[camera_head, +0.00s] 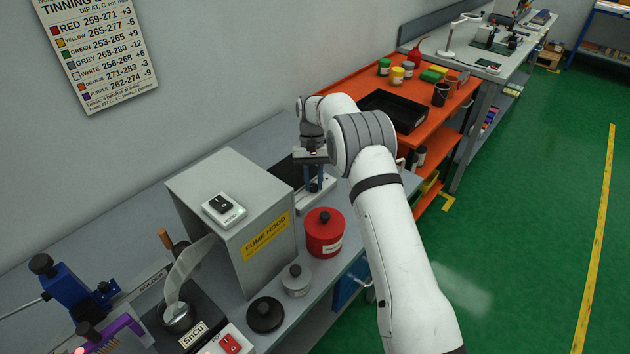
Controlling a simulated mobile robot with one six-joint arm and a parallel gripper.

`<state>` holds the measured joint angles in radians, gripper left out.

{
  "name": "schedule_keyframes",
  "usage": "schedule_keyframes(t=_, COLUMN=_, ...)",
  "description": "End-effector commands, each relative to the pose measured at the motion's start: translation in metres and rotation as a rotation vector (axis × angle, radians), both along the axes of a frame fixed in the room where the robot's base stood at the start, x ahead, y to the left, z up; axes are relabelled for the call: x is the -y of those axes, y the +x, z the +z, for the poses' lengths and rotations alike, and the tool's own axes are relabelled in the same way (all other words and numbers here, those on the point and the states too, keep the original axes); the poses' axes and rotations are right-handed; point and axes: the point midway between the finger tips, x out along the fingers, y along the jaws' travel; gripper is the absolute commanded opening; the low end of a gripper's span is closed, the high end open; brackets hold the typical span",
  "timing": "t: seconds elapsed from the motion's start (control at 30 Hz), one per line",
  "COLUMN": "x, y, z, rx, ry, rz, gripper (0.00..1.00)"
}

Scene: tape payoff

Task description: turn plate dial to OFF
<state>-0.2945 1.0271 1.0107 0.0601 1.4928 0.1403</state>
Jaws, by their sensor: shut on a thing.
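The hot plate has a dark top (284,172) and a pale front panel (318,197). It stands on the grey bench behind the fume hood, partly hidden by the hood and my arm. My gripper (314,184) points down over the front panel, its blue fingers shut on the small dark plate dial (314,188). The fingers cover much of the dial. Its pointer and the OFF mark are too small to read.
The grey fume hood (265,262) stands left of my gripper, with a switch box (224,210) on top. A red lidded pot (324,235) stands close in front of the plate. An orange bench (436,128) with a black tray (392,110) lies beyond my arm.

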Motion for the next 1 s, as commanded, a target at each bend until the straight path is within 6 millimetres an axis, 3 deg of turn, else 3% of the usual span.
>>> schedule_keyframes(t=0.1, x=0.000, y=-0.003, z=-0.004, rx=-0.011, ry=-0.002, rz=0.000, gripper=0.00)
schedule_keyframes(t=0.13, x=0.000, y=-0.003, z=-0.004, rx=-0.011, ry=-0.002, rz=0.000, gripper=0.24)
schedule_keyframes(t=0.23, x=0.000, y=-0.002, z=-0.003, rx=-0.008, ry=-0.002, rz=0.000, gripper=0.31)
schedule_keyframes(t=0.57, x=0.000, y=0.003, z=0.005, rx=-0.001, ry=0.000, rz=0.000, gripper=0.31)
schedule_keyframes(t=1.0, x=-0.004, y=0.026, z=0.061, rx=-0.003, ry=0.000, rz=0.000, gripper=0.31)
